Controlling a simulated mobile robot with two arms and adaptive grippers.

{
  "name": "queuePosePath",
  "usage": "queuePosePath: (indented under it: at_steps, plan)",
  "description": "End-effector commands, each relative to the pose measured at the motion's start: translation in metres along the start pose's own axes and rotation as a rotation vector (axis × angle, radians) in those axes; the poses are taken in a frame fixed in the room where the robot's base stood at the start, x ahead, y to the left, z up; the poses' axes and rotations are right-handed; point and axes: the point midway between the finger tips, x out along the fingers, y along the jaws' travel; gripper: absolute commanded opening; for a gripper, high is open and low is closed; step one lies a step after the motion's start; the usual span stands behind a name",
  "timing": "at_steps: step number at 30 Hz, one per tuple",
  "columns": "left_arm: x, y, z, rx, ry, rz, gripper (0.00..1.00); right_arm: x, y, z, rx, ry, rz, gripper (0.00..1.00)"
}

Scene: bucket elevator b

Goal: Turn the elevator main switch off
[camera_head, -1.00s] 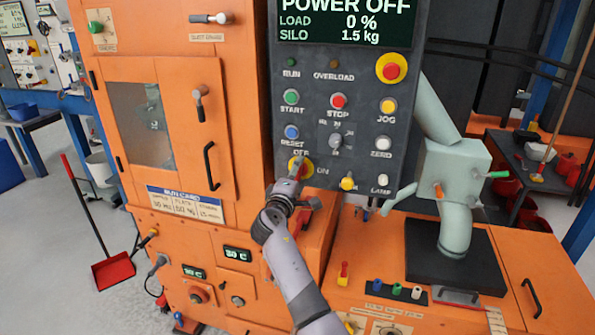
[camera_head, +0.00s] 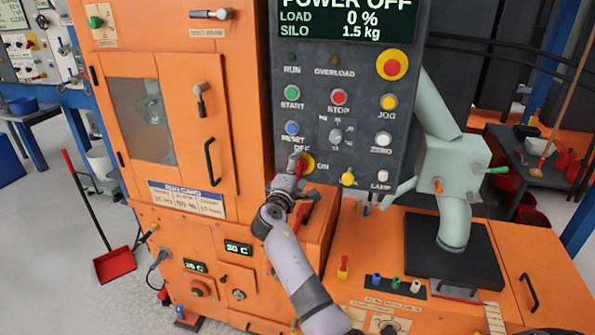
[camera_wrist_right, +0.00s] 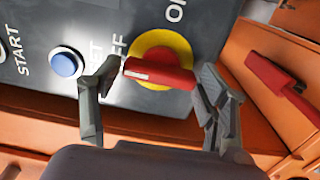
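The main switch, a red handle on a yellow disc, shows in the head view (camera_head: 308,163) low on the dark control panel, between the OFF and ON labels. In the right wrist view the red handle (camera_wrist_right: 157,73) has its white-marked end toward OFF. The panel's display (camera_head: 345,16) reads POWER OFF. My right gripper (camera_head: 293,180) is at the switch, partly covering it in the head view. In the wrist view its fingers (camera_wrist_right: 160,82) stand apart, one by each end of the handle; whether they touch it I cannot tell. My left gripper is out of view.
The blue RESET button (camera_wrist_right: 66,63) is close to one finger. A red lever (camera_head: 312,208) sits just below my right gripper. The START (camera_head: 292,93), STOP (camera_head: 339,97) and emergency stop (camera_head: 392,66) buttons are higher on the panel.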

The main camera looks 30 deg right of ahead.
Motion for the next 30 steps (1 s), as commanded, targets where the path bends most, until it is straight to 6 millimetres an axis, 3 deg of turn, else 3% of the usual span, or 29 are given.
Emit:
queuePosePath:
  at_steps: [5,17,30]
  plan:
    - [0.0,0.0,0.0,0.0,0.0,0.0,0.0,0.0,0.0,0.0,0.002,-0.001,-0.001,0.82]
    - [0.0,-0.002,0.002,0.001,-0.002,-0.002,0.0,-0.008,-0.002,0.0,0.002,-0.001,-0.002,0.82]
    - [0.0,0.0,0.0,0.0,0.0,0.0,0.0,-0.094,-0.001,0.0,0.004,-0.001,-0.004,0.82]
